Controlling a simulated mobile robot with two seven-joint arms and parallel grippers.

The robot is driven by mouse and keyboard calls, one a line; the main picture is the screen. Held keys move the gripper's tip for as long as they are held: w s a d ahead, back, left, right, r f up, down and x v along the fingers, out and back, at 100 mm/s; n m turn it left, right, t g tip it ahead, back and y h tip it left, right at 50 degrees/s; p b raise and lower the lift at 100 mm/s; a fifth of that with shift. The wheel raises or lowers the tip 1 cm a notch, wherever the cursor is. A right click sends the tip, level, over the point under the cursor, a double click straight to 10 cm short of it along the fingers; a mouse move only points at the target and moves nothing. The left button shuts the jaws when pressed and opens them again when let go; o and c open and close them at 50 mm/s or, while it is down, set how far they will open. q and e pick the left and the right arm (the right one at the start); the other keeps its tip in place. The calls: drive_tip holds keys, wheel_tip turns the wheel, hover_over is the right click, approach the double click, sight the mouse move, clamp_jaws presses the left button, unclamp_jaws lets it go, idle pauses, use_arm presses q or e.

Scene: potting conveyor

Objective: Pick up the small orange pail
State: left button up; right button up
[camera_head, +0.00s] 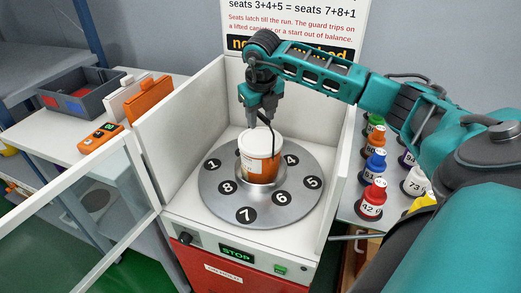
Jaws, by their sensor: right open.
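The small pail (266,168) stands upright at the centre of a round grey turntable (217,203) in the camera_head view. It is orange below with a white upper part. My right gripper (259,122) points down just above the pail, its fingers apart. A thin dark curved piece runs from the gripper down the pail's right side; I cannot tell whether it is the pail's handle. I cannot tell whether the fingers touch the pail. My left gripper is not in view.
White walls (183,128) enclose the turntable on the sides and back. Several numbered bottles (372,200) stand on the right shelf. On the left bench are a grey bin (84,98), an orange case (149,100) and an orange device (100,138). A clear guard panel (75,213) stands open at left.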

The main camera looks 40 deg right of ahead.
drive_tip(key=shift+f, duration=0.3)
drive_tip(key=shift+c, duration=0.3)
clamp_jaws()
idle(0.8)
drive_tip(key=shift+w+r, duration=0.15)
drive_tip(key=shift+r, duration=0.05)
